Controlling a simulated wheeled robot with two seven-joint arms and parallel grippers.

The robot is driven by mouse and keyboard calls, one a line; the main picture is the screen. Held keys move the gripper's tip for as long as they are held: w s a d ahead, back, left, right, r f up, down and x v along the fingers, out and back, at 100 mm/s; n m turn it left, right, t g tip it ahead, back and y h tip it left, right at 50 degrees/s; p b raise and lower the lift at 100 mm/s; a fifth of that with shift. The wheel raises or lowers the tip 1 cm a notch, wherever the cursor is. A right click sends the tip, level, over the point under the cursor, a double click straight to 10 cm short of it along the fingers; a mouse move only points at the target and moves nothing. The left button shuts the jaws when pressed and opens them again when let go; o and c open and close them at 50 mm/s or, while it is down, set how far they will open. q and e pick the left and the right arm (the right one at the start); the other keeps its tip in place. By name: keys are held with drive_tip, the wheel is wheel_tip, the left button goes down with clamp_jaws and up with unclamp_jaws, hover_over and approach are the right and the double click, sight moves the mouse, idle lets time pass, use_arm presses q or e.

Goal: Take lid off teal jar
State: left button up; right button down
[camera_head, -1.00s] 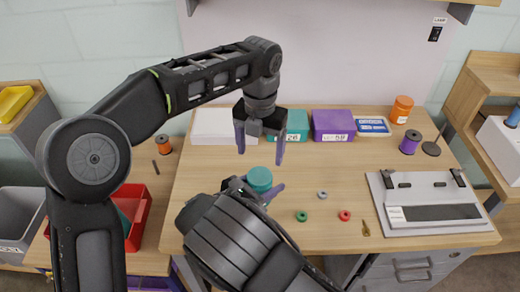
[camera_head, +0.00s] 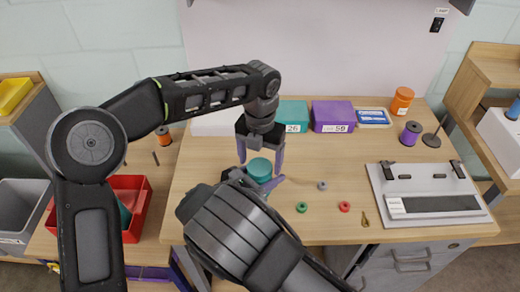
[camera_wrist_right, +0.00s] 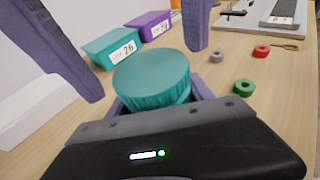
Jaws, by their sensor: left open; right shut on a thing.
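The teal jar's ridged lid (camera_head: 259,168) shows at the middle of the table in the head view, and large in the right wrist view (camera_wrist_right: 152,76). The jar's body below the lid is mostly hidden by my right gripper. My right gripper (camera_head: 258,187) is shut on the jar, its purple fingers around it below the lid. My left gripper (camera_head: 262,154) is open, pointing down, with its two purple fingers above and either side of the lid. Its fingers also show at the top of the right wrist view. I cannot tell whether they touch the lid.
Behind stand a teal box (camera_head: 292,115) and a purple box (camera_head: 333,116). An orange jar (camera_head: 401,101) and a purple spool (camera_head: 410,134) are at the back right. Small rings, green (camera_head: 302,207), red (camera_head: 345,206) and grey (camera_head: 322,185), lie right of the jar. A grey board (camera_head: 430,190) lies further right.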

use_arm(q)
drive_tip(key=shift+f, duration=0.45)
drive_tip(key=c, duration=1.5)
drive_tip(key=shift+o, duration=0.2)
drive_tip(key=n, duration=0.3)
drive_tip(key=shift+n, duration=0.3)
drive_tip(key=o, duration=1.5)
drive_tip(key=shift+o, duration=0.2)
drive_tip(key=shift+a+r, duration=0.1)
drive_tip(key=shift+r, duration=2.25)
drive_tip(key=shift+c, duration=0.4)
